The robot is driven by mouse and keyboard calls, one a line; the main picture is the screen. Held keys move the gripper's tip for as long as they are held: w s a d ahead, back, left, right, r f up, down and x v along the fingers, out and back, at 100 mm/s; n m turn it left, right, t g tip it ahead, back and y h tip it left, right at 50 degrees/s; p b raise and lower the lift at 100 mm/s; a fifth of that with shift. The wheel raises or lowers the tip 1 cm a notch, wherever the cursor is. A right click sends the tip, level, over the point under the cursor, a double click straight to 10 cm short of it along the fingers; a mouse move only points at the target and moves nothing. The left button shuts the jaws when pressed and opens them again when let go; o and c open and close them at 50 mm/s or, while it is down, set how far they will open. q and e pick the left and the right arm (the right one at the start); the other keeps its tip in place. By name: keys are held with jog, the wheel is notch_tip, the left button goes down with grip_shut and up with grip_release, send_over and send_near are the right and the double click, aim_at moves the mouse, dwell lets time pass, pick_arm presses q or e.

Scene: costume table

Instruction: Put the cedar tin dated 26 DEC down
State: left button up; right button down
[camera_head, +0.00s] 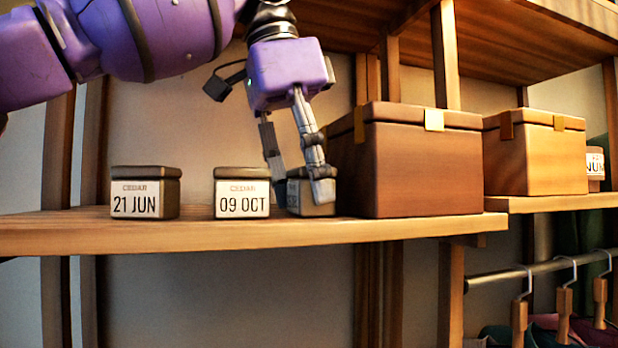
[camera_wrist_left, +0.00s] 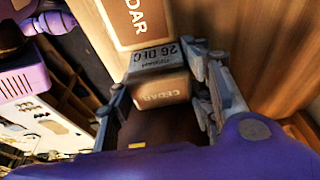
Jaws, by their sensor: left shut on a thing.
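The cedar tin dated 26 DEC (camera_wrist_left: 158,85) is between the fingers of my left gripper (camera_head: 298,190), which is shut on it. Its date and CEDAR lettering show in the left wrist view. In the head view the tin (camera_head: 309,196) is partly hidden by a finger. Its bottom is at about the level of the shelf top (camera_head: 180,232); I cannot tell whether it fully rests there. It stands just right of the cedar tin dated 09 OCT (camera_head: 242,192) and close to the left side of a brown box (camera_head: 420,165). My right gripper is not in view.
A cedar tin dated 21 JUN (camera_head: 144,192) stands further left on the shelf. A lighter box (camera_head: 540,155) stands on a separate shelf at right, with another labelled tin (camera_head: 595,168) beyond it. A clothes rail with hangers (camera_head: 545,266) is at lower right. Shelf between the tins is bare.

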pick_arm(q)
jog(key=o, duration=1.3)
jog(key=shift+f, duration=0.1)
jog(key=shift+r, duration=0.45)
jog(key=v, duration=0.4)
jog(key=shift+s+a+r, duration=0.1)
jog(key=shift+a+r, duration=0.15)
jog(key=shift+a, duration=0.2)
jog(key=s+a, duration=0.1)
jog(key=a, duration=0.2)
jog(key=s+a, duration=0.1)
jog(key=a, duration=0.3)
jog(key=s+a, duration=0.1)
jog(key=a, duration=0.2)
jog(key=shift+s+a+f, duration=0.1)
jog(key=shift+s+a, duration=0.25)
jog(key=shift+a, duration=0.05)
jog(key=shift+d, duration=0.1)
